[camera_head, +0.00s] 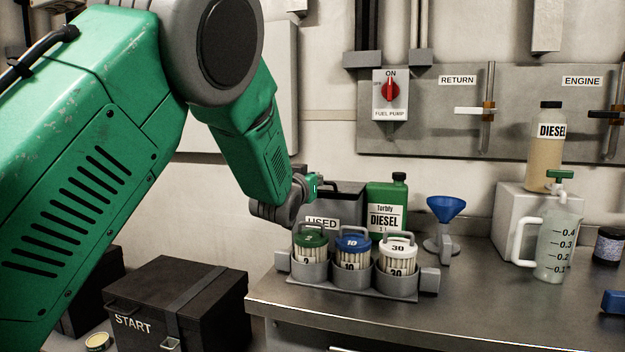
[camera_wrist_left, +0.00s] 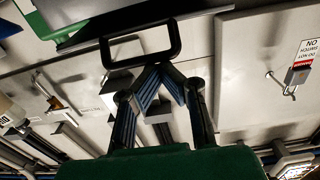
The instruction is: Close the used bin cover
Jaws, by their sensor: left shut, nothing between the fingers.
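The used bin (camera_head: 349,205) is a dark grey box with a white "USED" label, standing at the back left of the steel counter. Its top is partly behind my left gripper (camera_head: 316,185), and I cannot make out clearly how its cover lies. The left gripper is at the bin's upper left edge; whether it touches is unclear. In the left wrist view the fingers (camera_wrist_left: 160,72) meet at their tips with nothing between them. A black rectangular loop (camera_wrist_left: 174,38) shows just beyond the tips; I cannot tell what it belongs to. My right gripper is not in view.
A rack (camera_head: 350,291) with green, blue and white-topped containers stands before the bin. A green diesel bottle (camera_head: 399,193) and blue funnel (camera_head: 446,207) stand to its right. A measuring jug (camera_head: 561,250) is further right. The counter's front middle is clear.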

